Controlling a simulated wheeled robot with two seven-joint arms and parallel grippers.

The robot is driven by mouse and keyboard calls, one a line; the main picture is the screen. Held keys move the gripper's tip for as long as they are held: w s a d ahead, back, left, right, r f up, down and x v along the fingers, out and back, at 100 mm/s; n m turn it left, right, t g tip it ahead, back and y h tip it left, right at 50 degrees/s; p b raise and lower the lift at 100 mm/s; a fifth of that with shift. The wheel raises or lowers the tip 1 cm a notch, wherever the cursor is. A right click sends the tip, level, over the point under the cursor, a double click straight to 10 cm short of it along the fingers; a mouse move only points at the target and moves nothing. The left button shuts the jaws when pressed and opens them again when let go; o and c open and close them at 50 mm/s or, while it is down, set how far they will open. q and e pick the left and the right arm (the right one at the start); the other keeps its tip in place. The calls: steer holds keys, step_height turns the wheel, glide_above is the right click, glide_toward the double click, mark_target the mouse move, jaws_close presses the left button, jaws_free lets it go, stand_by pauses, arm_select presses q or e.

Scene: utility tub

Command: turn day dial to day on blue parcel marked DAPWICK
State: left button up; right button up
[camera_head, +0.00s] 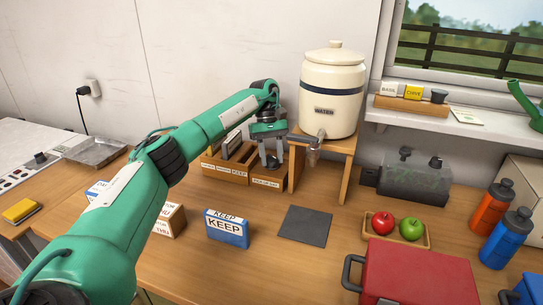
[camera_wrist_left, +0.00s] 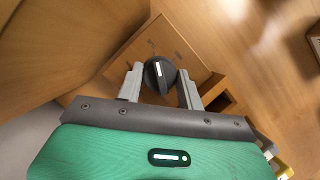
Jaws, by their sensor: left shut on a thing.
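My left gripper (camera_head: 271,163) is at the back of the table, beside the wooden stand of the crock. In the left wrist view its two fingers (camera_wrist_left: 160,88) are shut on a dark round dial (camera_wrist_left: 160,74) with a white mark. The dial sits on a wooden face; in the head view I cannot make it out. A blue and white parcel (camera_head: 227,230) reading KEEP stands mid-table. Another blue and white parcel (camera_head: 96,190) is mostly hidden behind my left arm. A brown and white parcel (camera_head: 169,220) shows THU. I cannot read DAPWICK on any parcel. My right gripper is not in view.
The cream water crock (camera_head: 332,90) stands on a wooden stand (camera_head: 346,165). Wooden compartments (camera_head: 225,172) lie left of my gripper. A dark mat (camera_head: 304,226), a fruit tray (camera_head: 427,240), a red box (camera_head: 420,275) and bottles (camera_head: 491,207) fill the right side.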

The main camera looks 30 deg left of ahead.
arm_select(q)
steer(key=o, duration=1)
steer(key=shift+w+a+r, duration=0.1)
steer(key=shift+r, duration=0.2)
steer(key=shift+p+v, duration=1.6)
steer(key=shift+v, duration=5)
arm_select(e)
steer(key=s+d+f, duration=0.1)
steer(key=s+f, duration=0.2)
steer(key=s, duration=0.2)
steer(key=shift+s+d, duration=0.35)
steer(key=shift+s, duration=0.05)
